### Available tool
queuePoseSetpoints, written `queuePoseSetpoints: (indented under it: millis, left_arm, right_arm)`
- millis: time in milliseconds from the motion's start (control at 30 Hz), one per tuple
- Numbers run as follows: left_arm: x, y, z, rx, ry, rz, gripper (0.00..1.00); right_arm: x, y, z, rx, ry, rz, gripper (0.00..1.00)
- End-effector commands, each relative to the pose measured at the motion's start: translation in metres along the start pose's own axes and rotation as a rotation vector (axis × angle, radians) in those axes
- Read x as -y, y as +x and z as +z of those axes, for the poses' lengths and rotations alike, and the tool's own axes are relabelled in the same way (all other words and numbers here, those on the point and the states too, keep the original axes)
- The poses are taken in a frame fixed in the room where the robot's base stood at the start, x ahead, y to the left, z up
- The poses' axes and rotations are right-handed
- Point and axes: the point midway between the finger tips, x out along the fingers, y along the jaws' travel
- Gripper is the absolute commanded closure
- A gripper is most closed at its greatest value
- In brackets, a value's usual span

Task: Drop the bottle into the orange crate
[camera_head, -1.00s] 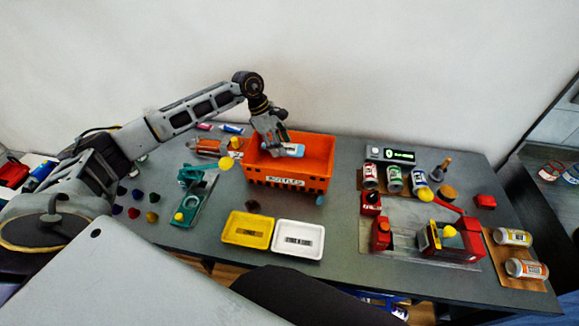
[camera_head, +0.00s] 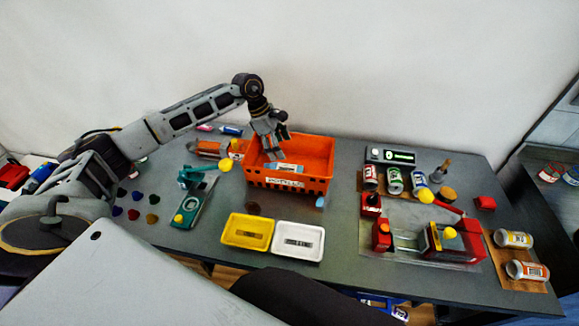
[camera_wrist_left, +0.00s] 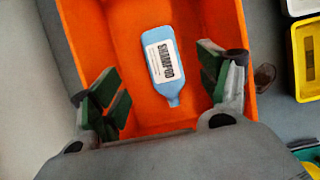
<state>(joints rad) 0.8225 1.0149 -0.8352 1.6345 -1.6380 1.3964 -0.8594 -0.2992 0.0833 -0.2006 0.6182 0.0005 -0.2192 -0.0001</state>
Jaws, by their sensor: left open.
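The orange crate (camera_head: 318,184) stands on the grey table with a "BOTTLES" label on its front wall. My left gripper (camera_head: 276,152) is above the left part of the crate, pointing down, open and empty. In the left wrist view the light blue shampoo bottle (camera_wrist_left: 163,66) lies inside the crate, with its white label up and its neck toward the gripper. The open fingers (camera_wrist_left: 163,98) are on either side of its neck end, apart from it. In the head view only a small part of the bottle (camera_head: 270,166) shows below the fingers. My right gripper is not in view.
A yellow tray (camera_head: 231,241) and a white tray (camera_head: 279,252) stand in front of the crate. A green tool (camera_head: 186,213) and an orange-grey one (camera_head: 208,149) lie to its left. Several cans (camera_head: 394,181) and a red machine (camera_head: 447,240) are to the right.

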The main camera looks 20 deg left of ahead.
Motion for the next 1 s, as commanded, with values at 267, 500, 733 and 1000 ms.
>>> queuePoseSetpoints:
  millis: [267,500,733,1000]
  left_arm:
    - [-0.001,-0.021,0.000,0.001,0.000,0.003,0.24]
    - [-0.001,-0.054,0.000,0.001,0.000,0.003,0.24]
    - [-0.001,-0.088,0.000,0.000,0.000,0.002,0.24]
    - [-0.001,-0.114,0.000,0.001,0.000,0.001,0.24]
  right_arm:
    - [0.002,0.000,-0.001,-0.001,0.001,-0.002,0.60]
    - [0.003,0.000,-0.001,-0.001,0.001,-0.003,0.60]
    - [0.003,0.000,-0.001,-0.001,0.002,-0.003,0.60]
    - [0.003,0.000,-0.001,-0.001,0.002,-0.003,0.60]
